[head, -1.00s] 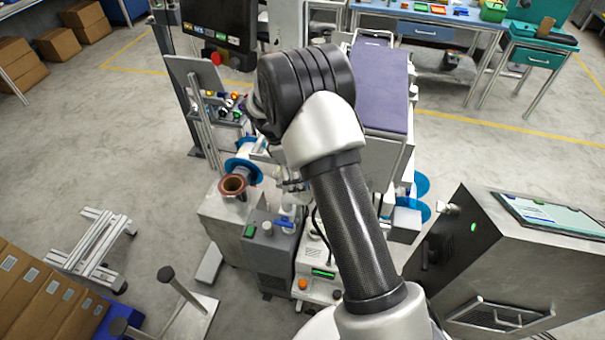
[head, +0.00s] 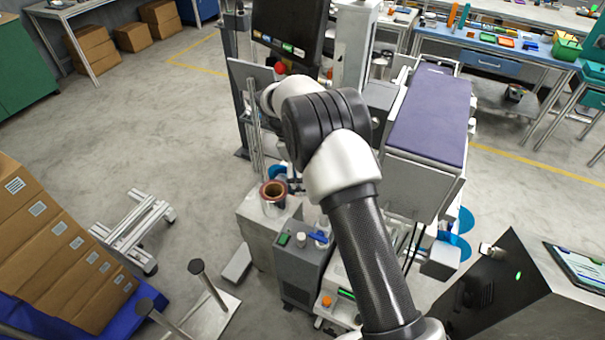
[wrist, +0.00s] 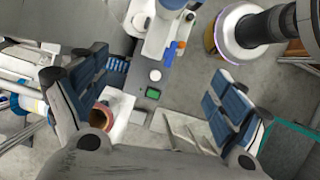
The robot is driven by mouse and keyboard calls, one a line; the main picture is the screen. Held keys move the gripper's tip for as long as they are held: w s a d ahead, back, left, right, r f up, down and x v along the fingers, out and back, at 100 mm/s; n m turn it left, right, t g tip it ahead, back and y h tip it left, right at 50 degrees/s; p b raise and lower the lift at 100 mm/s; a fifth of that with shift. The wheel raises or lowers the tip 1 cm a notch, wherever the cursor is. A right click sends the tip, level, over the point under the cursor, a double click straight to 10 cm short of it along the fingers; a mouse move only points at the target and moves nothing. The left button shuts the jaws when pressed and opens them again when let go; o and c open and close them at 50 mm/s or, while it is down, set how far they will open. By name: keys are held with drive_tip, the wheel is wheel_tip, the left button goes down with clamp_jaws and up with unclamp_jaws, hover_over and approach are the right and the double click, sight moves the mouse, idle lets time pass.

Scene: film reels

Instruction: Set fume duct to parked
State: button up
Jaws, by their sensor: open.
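I cannot tell for certain which part is the fume duct. A grey cabinet (head: 301,268) at the centre of the head view has a green switch, a white knob and a blue handle (head: 318,237) on top. The same cabinet top (wrist: 140,78) shows in the wrist view between my fingers, with the blue handle (wrist: 171,52) beyond. A brown ring-shaped piece (head: 273,190) sits left of the cabinet and also shows by the left finger in the wrist view (wrist: 100,119). My gripper (wrist: 158,98) is open, nothing between its fingers; my arm hides it in the head view.
A machine with a purple padded top (head: 430,115) stands behind my arm. A metal console (head: 510,290) is at right. Cardboard boxes (head: 60,255), an aluminium frame (head: 135,230) and a post stand (head: 210,295) are at left.

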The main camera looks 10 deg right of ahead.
drive_tip(key=shift+w+a, duration=0.35)
drive_tip(key=shift+a, duration=0.25)
drive_tip(key=shift+w+a, duration=0.3)
drive_tip(key=shift+a, duration=0.25)
drive_tip(key=shift+c, duration=0.2)
